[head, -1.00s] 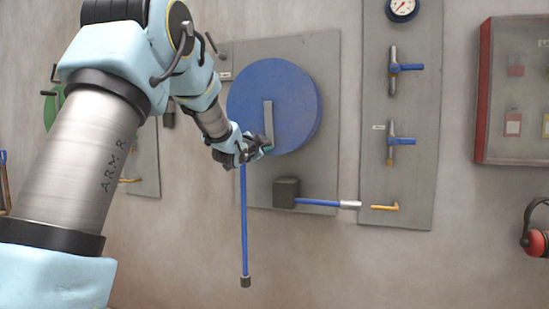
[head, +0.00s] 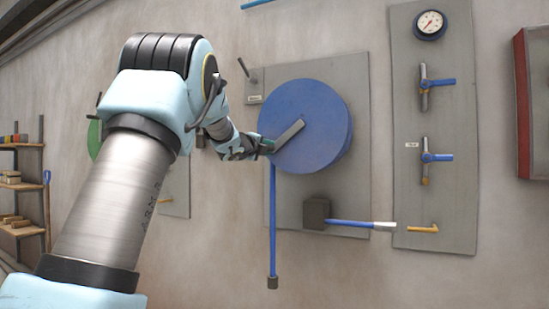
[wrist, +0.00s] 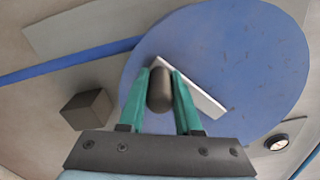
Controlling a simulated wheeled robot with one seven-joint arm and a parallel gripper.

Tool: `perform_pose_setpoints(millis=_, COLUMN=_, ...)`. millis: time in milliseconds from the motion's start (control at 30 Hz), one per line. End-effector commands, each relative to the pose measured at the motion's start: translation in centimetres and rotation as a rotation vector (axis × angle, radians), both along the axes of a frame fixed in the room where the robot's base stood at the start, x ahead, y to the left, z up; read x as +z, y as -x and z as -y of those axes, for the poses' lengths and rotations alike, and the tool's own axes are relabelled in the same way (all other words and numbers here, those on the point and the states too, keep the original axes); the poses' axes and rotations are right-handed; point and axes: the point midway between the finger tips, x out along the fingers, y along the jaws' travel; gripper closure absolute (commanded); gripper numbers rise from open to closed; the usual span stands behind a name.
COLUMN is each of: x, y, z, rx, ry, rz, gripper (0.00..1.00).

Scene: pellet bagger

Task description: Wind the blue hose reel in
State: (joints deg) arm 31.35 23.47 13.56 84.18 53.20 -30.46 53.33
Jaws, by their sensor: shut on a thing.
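The blue hose reel (head: 322,115) is a large disc on a grey wall panel (head: 355,200). A grey crank arm (head: 289,134) runs from its centre down and left to the rim. My gripper (head: 266,146) is at the crank's outer end. In the wrist view the green fingers of my gripper (wrist: 161,92) are shut on the dark crank knob (wrist: 160,92), with the reel (wrist: 225,70) behind.
A dark box (head: 316,213) with a blue-handled lever (head: 360,223) sits below the reel. The right panel (head: 434,110) carries a gauge (head: 430,24) and two blue-handled valves. A shelf (head: 22,195) stands at far left. The wall below the panels is clear.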

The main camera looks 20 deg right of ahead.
Motion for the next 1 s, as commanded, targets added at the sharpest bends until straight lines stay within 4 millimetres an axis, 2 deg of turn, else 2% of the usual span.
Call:
perform_pose_setpoints(millis=200, x=2.3, y=-1.0, z=-1.2, rx=0.005, ry=-0.15, rz=0.141, gripper=1.0)
perform_pose_setpoints(millis=500, x=5.0, y=-1.6, z=-1.8, rx=0.004, ry=-0.325, rz=0.305, gripper=1.0)
perform_pose_setpoints(millis=733, x=6.4, y=-1.7, z=-1.9, rx=0.003, ry=-0.411, rz=0.386, gripper=1.0)
perform_pose_setpoints(millis=1000, x=7.1, y=-1.7, z=-1.9, rx=0.002, ry=-0.456, rz=0.426, gripper=1.0)
